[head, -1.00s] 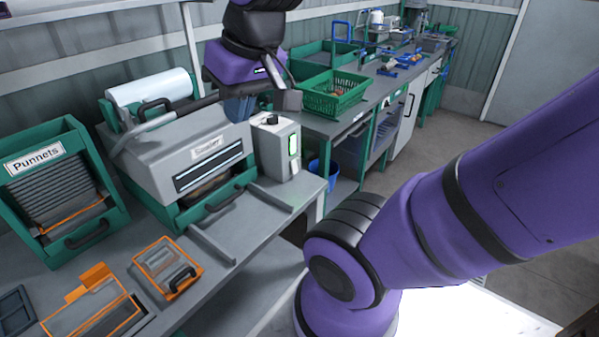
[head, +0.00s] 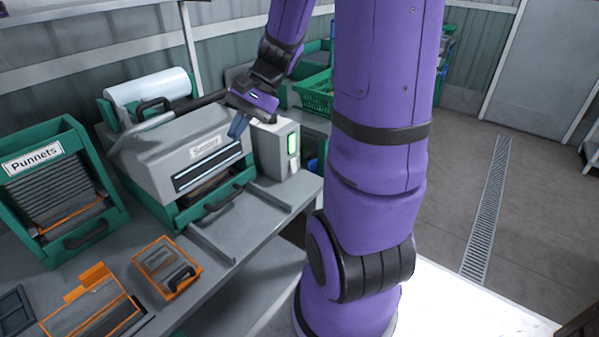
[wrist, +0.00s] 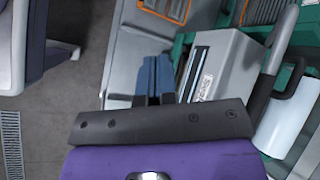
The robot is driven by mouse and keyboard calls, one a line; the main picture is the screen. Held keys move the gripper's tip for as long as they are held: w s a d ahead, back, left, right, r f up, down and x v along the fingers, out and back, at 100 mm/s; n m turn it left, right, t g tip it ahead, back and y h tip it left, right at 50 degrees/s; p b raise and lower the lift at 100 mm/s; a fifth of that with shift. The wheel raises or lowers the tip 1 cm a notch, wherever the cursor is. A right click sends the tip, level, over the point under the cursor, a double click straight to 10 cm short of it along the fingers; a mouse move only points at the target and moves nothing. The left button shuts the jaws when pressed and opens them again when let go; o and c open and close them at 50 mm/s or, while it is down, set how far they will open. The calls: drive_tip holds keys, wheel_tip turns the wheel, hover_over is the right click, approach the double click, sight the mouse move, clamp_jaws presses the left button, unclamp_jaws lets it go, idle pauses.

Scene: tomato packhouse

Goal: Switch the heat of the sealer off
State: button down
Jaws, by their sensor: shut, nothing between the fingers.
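The grey sealer (head: 165,160) stands on the bench in the head view, with a lever handle and a dark front window. At its right end is a pale control box (head: 270,155) with a lit green panel (head: 292,144) and a small white part below it. The box's top is partly covered by my wrist, and its black knob is hidden. My gripper (head: 235,130) is shut and empty, its blue fingers pointing down beside the box, over the sealer's right end. In the wrist view the fingers (wrist: 152,75) show together next to the sealer (wrist: 225,65); the control box cannot be made out there.
A film roll (head: 150,88) sits behind the sealer. A punnet rack (head: 60,190) stands to its left, with orange-edged trays (head: 168,268) in front. A green crate (head: 315,92) is behind my arm. The bench in front of the box is clear.

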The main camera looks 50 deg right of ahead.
sight(294, 169)
drive_tip(key=w+d+f+m+t+y, duration=0.1)
drive_tip(key=w+d+f+m+t, duration=0.1)
drive_tip(key=d+f+m+t, duration=1.05)
drive_tip(key=s+d+f+m+h, duration=0.4)
drive_tip(key=d+f+m, duration=0.2)
drive_tip(key=d+f, duration=0.2)
drive_tip(key=s+d+f+m+t+h, duration=0.1)
drive_tip(key=s+d+f+m+h, duration=0.3)
drive_tip(key=d+f, duration=0.5)
drive_tip(key=shift+s+d+f+m+h, duration=0.3)
drive_tip(key=shift+s+f+m+h, duration=0.15)
drive_tip(key=shift+m, duration=0.7)
drive_tip(key=shift+t, duration=0.25)
drive_tip(key=w, duration=0.4)
drive_tip(key=w+f, duration=0.1)
drive_tip(key=w, duration=0.4)
drive_tip(key=w+f, duration=0.1)
drive_tip(key=w, duration=0.4)
drive_tip(key=shift+f, duration=0.15)
